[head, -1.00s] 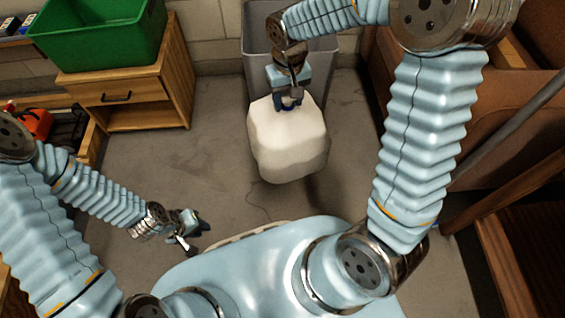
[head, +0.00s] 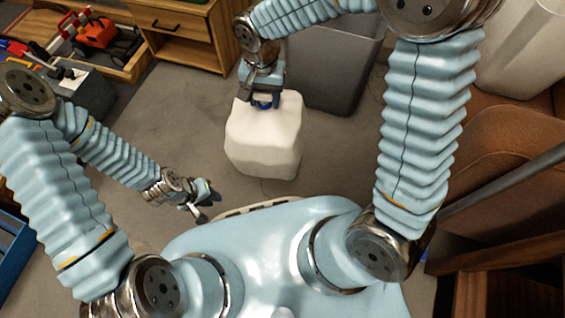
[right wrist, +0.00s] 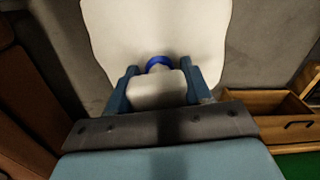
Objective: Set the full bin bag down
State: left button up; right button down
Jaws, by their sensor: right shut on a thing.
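The full bin bag (head: 265,138) is a white, rounded block with a blue tie (right wrist: 158,63) at its neck. My right gripper (head: 264,100) is shut on the neck at the top of the bag. In the right wrist view (right wrist: 160,88) its two blue fingers sit on either side of the neck, and the bag (right wrist: 160,25) extends away beyond them. The bag is upright over the grey floor; I cannot tell whether its underside touches the floor. My left gripper (head: 205,203) is low in front of my base, away from the bag and apparently empty. Its finger gap is unclear.
A grey bin (head: 335,75) stands just behind and right of the bag. A wooden drawer cabinet (head: 185,28) is at the back. Brown furniture (head: 510,150) is at right. Floor left of the bag is clear.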

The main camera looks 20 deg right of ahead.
aim_at(282, 101)
jog(key=a, duration=0.1)
jog(key=s+a+m, duration=0.1)
jog(key=s+a+f+m, duration=0.1)
jog(key=a, duration=0.1)
jog(key=w+d+f, duration=0.1)
jog(key=d, duration=0.2)
jog(key=w+d+f+b, duration=0.1)
jog(key=d+f, duration=0.1)
jog(key=w+d+f, duration=0.1)
jog(key=d, duration=0.2)
jog(key=shift+d+f+b, duration=0.2)
jog(key=shift+d+b, duration=0.1)
jog(key=shift+b, duration=0.1)
jog(key=d+f, duration=0.2)
jog(key=f, duration=0.1)
jog(key=w+d+f+b, duration=0.1)
jog(key=shift+d+f, duration=0.25)
jog(key=shift+f, duration=0.1)
jog(key=shift+w+d+f+b, duration=0.1)
jog(key=shift+d+f+b, duration=0.15)
jog(key=shift+f, duration=0.75)
jog(key=shift+w+d+f+b, duration=0.15)
jog(key=shift+f+b, duration=0.1)
jog(key=shift+f, duration=0.7)
jog(key=shift+s, duration=0.1)
jog(key=shift+f, duration=0.2)
jog(key=shift+c, duration=2.4)
grip_release()
jog(key=shift+r, duration=0.15)
